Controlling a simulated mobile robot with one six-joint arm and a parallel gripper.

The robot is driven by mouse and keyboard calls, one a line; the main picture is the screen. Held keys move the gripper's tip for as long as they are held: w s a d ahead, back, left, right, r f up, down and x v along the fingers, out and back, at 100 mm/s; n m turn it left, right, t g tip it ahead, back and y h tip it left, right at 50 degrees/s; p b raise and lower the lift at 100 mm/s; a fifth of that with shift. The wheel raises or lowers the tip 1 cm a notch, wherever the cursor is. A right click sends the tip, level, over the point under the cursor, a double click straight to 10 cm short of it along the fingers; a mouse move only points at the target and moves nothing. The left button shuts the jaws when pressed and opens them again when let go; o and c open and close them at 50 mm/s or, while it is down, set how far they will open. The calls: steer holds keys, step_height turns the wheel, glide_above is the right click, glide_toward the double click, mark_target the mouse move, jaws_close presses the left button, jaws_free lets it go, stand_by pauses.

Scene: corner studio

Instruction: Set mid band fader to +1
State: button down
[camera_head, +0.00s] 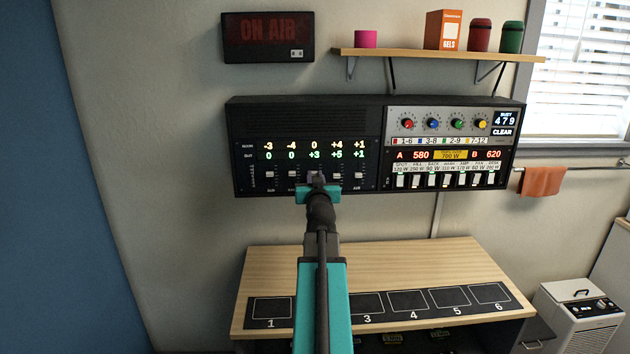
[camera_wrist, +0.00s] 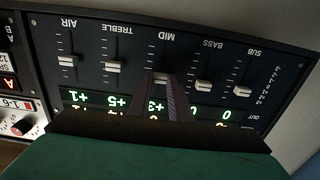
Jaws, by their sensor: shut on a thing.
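The black equalizer panel (camera_head: 250,177) hangs on the wall, with a row of faders and two rows of readings. In the head view the OUT row reads 0, 0, +3, +5, +1 and the ROOM row -3, -4, 0, +4, +1. My gripper (camera_head: 316,181) is at the middle fader, the mid band. In the wrist view, turned upside down, the jaws of my gripper (camera_wrist: 161,80) are shut on the mid fader cap (camera_wrist: 161,75), below the MID label. Its OUT reading, +3, is partly hidden by the jaws.
The treble fader (camera_wrist: 113,66) and bass fader (camera_wrist: 203,86) are close on either side. A lighting control panel (camera_head: 450,145) adjoins on the right. An ON AIR sign (camera_head: 267,37) and a shelf (camera_head: 440,55) are above. A wooden desk (camera_head: 380,262) stands below.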

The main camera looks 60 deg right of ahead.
steer(key=shift+r, duration=0.1)
steer(key=c, duration=1.6)
jaws_free()
steer(key=b+v, duration=0.3)
steer(key=v, duration=0.2)
steer(key=shift+s+a, duration=0.2)
steer(key=shift+a, duration=0.15)
steer(key=b, duration=0.3)
steer(key=shift+s+a, duration=0.15)
steer(key=shift+a, duration=0.15)
steer(key=b+v, duration=0.1)
steer(key=b, duration=0.5)
steer(key=shift+s+a, duration=0.2)
steer(key=shift+s, duration=0.1)
steer(key=shift+b+v, duration=2.75)
steer(key=shift+b, duration=1.5)
